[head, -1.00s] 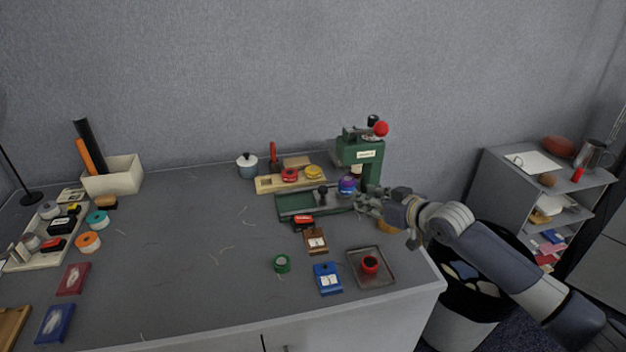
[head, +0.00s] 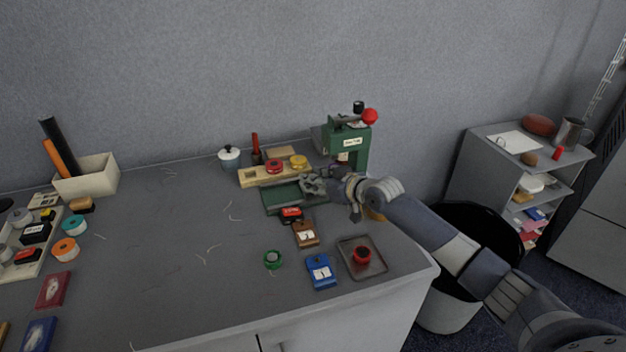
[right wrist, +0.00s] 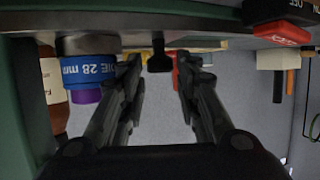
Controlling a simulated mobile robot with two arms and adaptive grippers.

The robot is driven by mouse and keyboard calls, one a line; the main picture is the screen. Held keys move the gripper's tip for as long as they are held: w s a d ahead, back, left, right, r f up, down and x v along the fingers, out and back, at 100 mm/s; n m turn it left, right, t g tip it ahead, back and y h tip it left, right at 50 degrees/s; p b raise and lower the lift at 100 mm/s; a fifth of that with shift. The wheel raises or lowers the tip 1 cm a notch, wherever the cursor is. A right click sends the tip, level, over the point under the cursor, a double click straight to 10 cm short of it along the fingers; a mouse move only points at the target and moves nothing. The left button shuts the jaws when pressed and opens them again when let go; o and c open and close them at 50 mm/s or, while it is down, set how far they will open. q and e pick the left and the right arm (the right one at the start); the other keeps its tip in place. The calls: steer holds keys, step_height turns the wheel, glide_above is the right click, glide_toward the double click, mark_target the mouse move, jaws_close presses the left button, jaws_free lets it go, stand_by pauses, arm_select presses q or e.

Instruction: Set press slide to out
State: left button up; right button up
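The green press (head: 350,140) with a red-ball lever stands at the back right of the table. Its low green slide bed (head: 272,203) extends to the left from the press. My right gripper (head: 314,186) is over the slide, in front of the press, and hides most of it in the head view. In the right wrist view the right gripper (right wrist: 158,65) has its two fingers apart. A black knob (right wrist: 158,57) shows between the fingertips, with gaps on both sides. A blue "28 mm" die (right wrist: 90,70) is left of the fingers. My left gripper is out of view.
A wooden rack (head: 255,177) with red and yellow discs stands behind the slide. A red-and-black stamp (head: 291,214) and a brown block (head: 305,234) are in front of it. A grey tray (head: 375,262) lies front right. The table's middle is clear.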

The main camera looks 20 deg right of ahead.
steer(key=shift+w+a+f, duration=0.1)
steer(key=shift+w+f, duration=0.05)
steer(key=shift+w, duration=0.2)
steer(key=shift+w+a+f, duration=0.1)
steer(key=shift+w+f, duration=0.05)
steer(key=shift+w, duration=0.1)
jaws_close()
steer(key=a+p, duration=0.1)
steer(key=a, duration=0.2)
steer(key=a+p, duration=0.2)
steer(key=a, duration=0.1)
steer(key=w+a+p, duration=0.1)
steer(key=a+p, duration=0.1)
steer(key=a, duration=0.1)
steer(key=shift+a, duration=0.65)
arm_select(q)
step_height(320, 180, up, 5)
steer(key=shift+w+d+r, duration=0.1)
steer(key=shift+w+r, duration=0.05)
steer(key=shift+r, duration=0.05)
